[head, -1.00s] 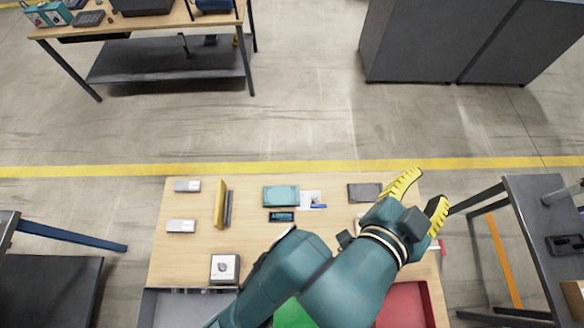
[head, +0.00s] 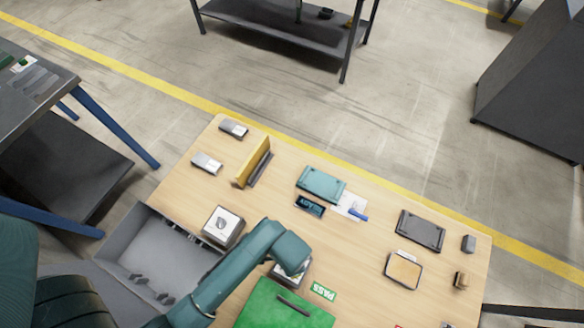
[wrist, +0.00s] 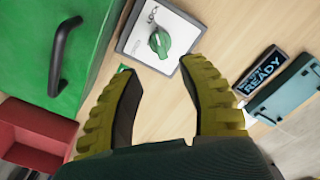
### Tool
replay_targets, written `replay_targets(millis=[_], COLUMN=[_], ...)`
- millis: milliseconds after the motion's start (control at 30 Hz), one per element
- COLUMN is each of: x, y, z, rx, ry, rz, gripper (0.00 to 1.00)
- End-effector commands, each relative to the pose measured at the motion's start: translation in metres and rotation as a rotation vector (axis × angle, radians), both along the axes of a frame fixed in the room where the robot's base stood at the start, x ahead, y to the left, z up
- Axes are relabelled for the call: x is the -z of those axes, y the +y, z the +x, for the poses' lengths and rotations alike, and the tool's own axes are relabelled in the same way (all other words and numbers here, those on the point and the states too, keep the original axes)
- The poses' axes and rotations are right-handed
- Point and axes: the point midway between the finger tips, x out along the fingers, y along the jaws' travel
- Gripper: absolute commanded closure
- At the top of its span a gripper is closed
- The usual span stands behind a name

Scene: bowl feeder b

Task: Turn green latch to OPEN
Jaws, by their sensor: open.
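The green latch (wrist: 160,42) is a round knob with a pointer on a pale square plate (wrist: 190,32) in the wrist view. Lettering that looks like LOCK is printed beside the knob. My gripper (wrist: 160,70) has two yellow ribbed fingers, open and empty. The latch appears just beyond the gap between the fingertips, apart from them. In the head view my arm covers most of a plate (head: 303,267) near the green box, and my fingers are hidden there.
A green box (wrist: 92,25) with a black handle stands beside the latch plate. A red tray (wrist: 35,135) shows at lower left. A READY display (wrist: 262,70) and teal box (wrist: 290,98) lie to the right. Another pale block (head: 222,225) stands left of my arm.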

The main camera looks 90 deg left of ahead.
Motion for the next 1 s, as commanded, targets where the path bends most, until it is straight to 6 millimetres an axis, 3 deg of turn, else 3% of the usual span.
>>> replay_targets(millis=[100,333,500,767,900,1000], x=[0.034,0.079,0.091,0.091,0.091,0.091], y=[0.0,0.0,0.0,0.0,0.0,0.0], z=[0.0,0.001,0.001,0.001,0.001,0.001], rx=[0.0,0.0,0.0,0.0,0.0,0.0], ry=[0.001,-0.001,-0.002,-0.002,-0.002,-0.002], rz=[0.0,0.001,0.002,0.003,0.003,0.003], gripper=[0.59,0.59,0.59,0.59,0.86,1.0])
